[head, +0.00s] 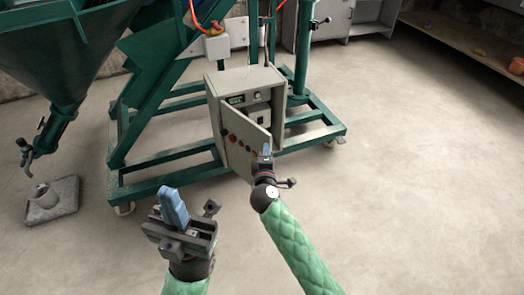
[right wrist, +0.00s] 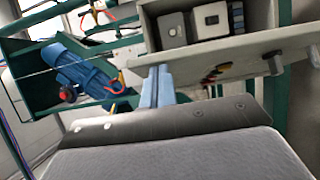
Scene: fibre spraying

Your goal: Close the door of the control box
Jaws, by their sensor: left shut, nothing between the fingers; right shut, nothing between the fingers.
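The control box (head: 267,78) is a beige-grey cabinet on the green frame, with devices inside showing through its opening. Its door (head: 240,150) stands partly open, hinged on the left and swung out toward me, with red and dark knobs on it. In the right wrist view the door (right wrist: 245,55) crosses in front of the box. My right gripper (head: 266,150) is shut, with its blue fingers by the door's free edge; I cannot tell whether they touch. The fingers also show in the right wrist view (right wrist: 157,88). My left gripper (head: 173,208) is shut and empty, in front and left of the door.
The green wheeled frame (head: 165,182) surrounds the box. A green hopper (head: 60,65) hangs at the left, above a grey slab (head: 52,207) on the floor. A wooden shelf (head: 465,45) stands at the back right. The floor at right is clear.

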